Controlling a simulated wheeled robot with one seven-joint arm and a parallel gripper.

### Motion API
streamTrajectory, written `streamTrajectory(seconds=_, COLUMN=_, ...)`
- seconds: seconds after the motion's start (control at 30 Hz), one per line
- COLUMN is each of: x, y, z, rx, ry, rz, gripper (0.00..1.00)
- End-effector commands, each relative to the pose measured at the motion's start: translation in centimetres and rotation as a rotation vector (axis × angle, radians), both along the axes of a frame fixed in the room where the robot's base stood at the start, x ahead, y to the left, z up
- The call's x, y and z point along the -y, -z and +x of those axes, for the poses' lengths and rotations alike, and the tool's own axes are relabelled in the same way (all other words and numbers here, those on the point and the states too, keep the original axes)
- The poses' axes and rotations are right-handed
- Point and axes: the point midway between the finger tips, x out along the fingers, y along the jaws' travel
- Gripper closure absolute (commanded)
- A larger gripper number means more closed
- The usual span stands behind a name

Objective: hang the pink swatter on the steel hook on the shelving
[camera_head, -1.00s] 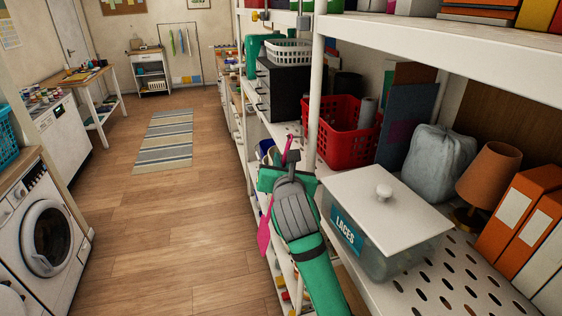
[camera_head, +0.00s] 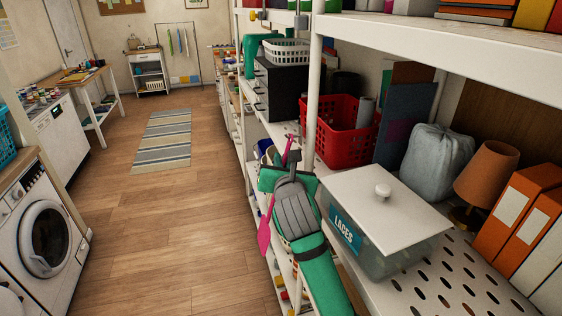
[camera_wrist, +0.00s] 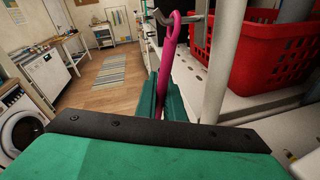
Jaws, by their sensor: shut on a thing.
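The pink swatter stands upright in my grip. Its handle (camera_wrist: 176,72) rises from between the fingers in the wrist view, with a looped end at the top. Its paddle (camera_head: 265,234) hangs below left of my gripper in the head view. My gripper (camera_wrist: 170,98) is shut on the handle, and the green fingers hide part of it. The steel hook (camera_wrist: 190,18) reaches left from the white shelf post at the top of the wrist view, its tip turned up. The loop overlaps the hook there; I cannot tell whether the hook passes through it.
The white shelf post (camera_head: 312,105) stands just right of my gripper. A red basket (camera_head: 346,143) sits behind it on the shelf. A clear lidded box (camera_head: 392,258) labelled LACES is close to the right of my gripper. The wooden floor to the left is open.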

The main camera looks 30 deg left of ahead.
Motion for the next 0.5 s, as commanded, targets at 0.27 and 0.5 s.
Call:
streamTrajectory(seconds=0.27, x=-0.03, y=0.00, z=-0.03, rx=0.000, ry=0.000, rz=0.000, gripper=1.00)
streamTrajectory(seconds=0.5, x=-0.03, y=0.00, z=-0.03, rx=0.001, ry=-0.001, rz=0.000, gripper=0.82)
